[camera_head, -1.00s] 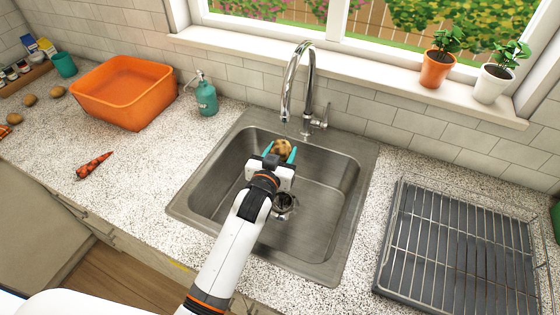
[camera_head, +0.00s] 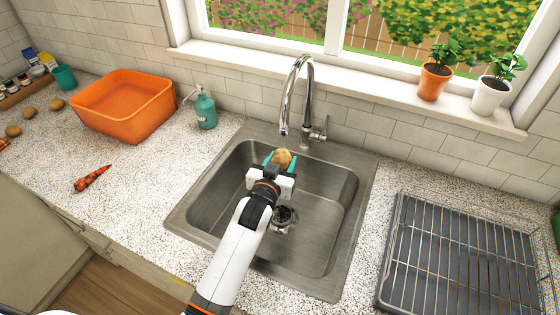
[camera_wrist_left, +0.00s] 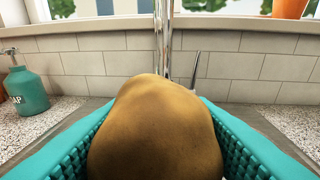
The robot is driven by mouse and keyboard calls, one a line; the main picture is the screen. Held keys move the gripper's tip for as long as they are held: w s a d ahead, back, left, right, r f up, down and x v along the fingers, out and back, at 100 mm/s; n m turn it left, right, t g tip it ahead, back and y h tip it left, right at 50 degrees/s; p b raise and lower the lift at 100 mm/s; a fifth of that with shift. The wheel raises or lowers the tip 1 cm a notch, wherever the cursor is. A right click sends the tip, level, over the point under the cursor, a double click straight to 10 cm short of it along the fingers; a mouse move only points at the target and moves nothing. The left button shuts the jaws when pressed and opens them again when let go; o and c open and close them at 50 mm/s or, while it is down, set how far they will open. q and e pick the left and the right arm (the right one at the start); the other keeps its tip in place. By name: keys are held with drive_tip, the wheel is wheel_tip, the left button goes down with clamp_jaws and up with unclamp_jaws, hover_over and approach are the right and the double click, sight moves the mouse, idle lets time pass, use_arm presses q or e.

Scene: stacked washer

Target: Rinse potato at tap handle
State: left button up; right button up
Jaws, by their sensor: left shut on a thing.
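My left gripper (camera_head: 279,161) is shut on a potato (camera_head: 282,156) and holds it over the sink basin, close to the tap spout. In the left wrist view the brown potato (camera_wrist_left: 156,130) sits between the teal fingers. The chrome tap (camera_head: 300,75) stands behind the sink (camera_head: 320,215), its spout end just above the potato. The tap handle (camera_head: 321,130) is at the right of the tap's base. No water shows from the spout. The potato's surface looks clean and smooth in the left wrist view. My right gripper does not show.
An orange tub (camera_head: 122,105) and a teal soap bottle (camera_head: 205,108) stand left of the sink. A carrot (camera_head: 91,178) and several potatoes lie on the left counter. A wire drying rack (camera_head: 460,255) is on the right. Plants stand on the sill.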

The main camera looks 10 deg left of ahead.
use_arm(q)
drive_tip(key=shift+d, duration=0.55)
drive_tip(key=shift+a+r, duration=0.1)
drive_tip(key=shift+a, duration=0.05)
drive_tip(key=shift+a+p, duration=0.35)
drive_tip(key=shift+a, duration=0.15)
drive_tip(key=shift+s+d+p, duration=0.2)
drive_tip(key=shift+s+p, duration=0.4)
drive_tip(key=shift+s, duration=0.55)
drive_tip(key=shift+s+d+p, duration=0.25)
drive_tip(key=shift+s+p, duration=0.3)
drive_tip(key=shift+s, duration=0.9)
drive_tip(key=shift+s+d+p, duration=0.2)
drive_tip(key=shift+s+p, duration=0.3)
drive_tip(key=shift+s, duration=0.9)
